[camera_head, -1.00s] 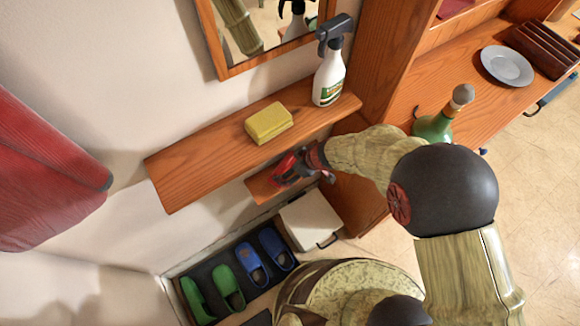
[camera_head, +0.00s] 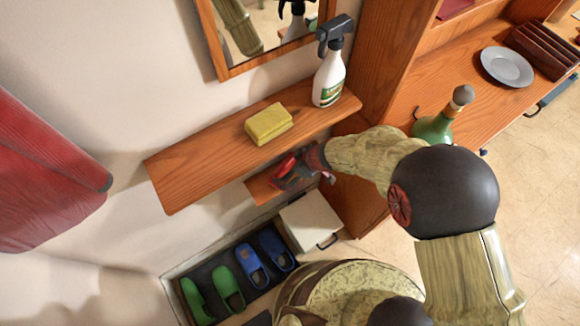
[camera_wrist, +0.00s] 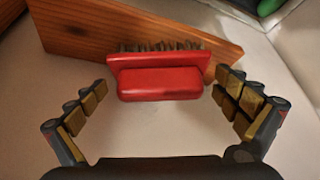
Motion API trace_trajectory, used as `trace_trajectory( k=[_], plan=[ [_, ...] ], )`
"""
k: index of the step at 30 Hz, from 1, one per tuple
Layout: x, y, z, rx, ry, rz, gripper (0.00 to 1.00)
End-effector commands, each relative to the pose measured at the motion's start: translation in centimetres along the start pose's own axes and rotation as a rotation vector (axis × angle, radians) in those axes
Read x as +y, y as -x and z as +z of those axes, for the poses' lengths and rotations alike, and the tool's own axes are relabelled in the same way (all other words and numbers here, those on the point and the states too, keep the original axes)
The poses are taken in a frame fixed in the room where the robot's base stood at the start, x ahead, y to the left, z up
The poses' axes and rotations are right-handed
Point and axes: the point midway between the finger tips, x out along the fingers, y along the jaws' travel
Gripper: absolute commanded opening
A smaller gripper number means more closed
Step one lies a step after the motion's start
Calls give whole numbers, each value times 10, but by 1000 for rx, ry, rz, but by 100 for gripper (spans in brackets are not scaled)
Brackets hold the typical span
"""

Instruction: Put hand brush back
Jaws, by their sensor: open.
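The hand brush has a red back and dark bristles. In the wrist view the brush (camera_wrist: 160,80) lies between and just beyond the fingertips, with its bristle side against a small wooden shelf (camera_wrist: 75,30). My gripper (camera_wrist: 162,100) is open, with one finger on each side of the brush and gaps to both. In the head view my gripper (camera_head: 305,170) is at the small lower shelf (camera_head: 262,187), under the longer shelf. A bit of red shows there, but the gripper and arm largely hide the brush.
The longer wooden shelf (camera_head: 190,172) above holds a yellow sponge (camera_head: 268,124) and a spray bottle (camera_head: 328,80). A green bottle (camera_head: 435,128) stands close to my arm. Below are a white box (camera_head: 310,220) and a tray with green and blue shoes (camera_head: 228,288).

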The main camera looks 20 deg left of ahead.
Motion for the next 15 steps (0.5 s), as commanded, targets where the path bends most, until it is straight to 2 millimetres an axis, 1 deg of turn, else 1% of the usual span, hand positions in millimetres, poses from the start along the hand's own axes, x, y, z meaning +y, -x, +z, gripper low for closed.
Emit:
trace_trajectory(
  k=[5, 12, 15],
  plan=[
    [1, 31, -3, 3, 0, 3, 100],
    [1, 82, -3, 3, 0, 3, 100],
    [1, 99, -2, 2, 0, 3, 100]
  ],
)
